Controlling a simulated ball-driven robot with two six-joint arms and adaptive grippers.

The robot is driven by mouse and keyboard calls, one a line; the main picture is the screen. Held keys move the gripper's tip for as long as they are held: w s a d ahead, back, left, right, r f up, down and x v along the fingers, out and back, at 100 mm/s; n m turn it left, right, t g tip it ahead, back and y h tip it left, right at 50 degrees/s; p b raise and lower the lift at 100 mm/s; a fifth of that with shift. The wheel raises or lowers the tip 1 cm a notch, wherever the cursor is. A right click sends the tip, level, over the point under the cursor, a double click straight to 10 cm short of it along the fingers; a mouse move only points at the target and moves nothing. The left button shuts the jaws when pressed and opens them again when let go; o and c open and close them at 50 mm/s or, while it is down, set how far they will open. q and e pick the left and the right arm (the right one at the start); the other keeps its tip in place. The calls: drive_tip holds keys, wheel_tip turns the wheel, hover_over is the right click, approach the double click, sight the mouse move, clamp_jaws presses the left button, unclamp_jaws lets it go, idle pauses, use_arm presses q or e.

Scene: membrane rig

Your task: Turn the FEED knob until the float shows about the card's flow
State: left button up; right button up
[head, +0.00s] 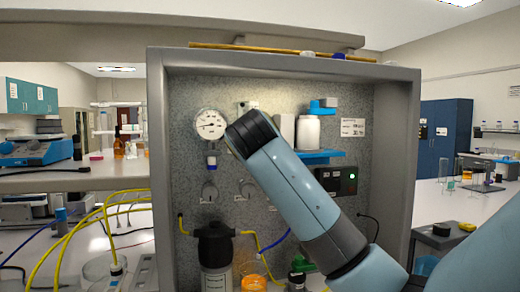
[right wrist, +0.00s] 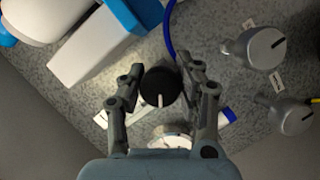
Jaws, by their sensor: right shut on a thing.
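My right gripper (right wrist: 161,77) is shut on a round black knob (right wrist: 160,86), one finger on each side of it. A white mark on the knob points to the bottom of the right wrist view. No FEED lettering is readable there. In the head view my right arm hides the knob and the fingers. A white card (head: 352,127) with dark print is on the right of the panel, its figures too small to read. I cannot make out the float or its scale in either view. My left gripper is not in view.
The grey rig frame (head: 157,180) surrounds a speckled panel. A round gauge (head: 209,123) is at the upper left. Two grey knobs (right wrist: 262,47) (right wrist: 292,115) are beside the gripper. A white bottle (head: 308,132) stands on a blue shelf (head: 325,154).

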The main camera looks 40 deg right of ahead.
drive_tip(key=shift+f, duration=0.15)
drive_tip(key=o, duration=1.2)
drive_tip(key=shift+c, duration=0.2)
drive_tip(key=shift+s+a, duration=0.1)
drive_tip(key=v, duration=1.1)
drive_tip(key=shift+s+a+r, duration=0.2)
drive_tip(key=shift+a, duration=0.1)
idle(0.4)
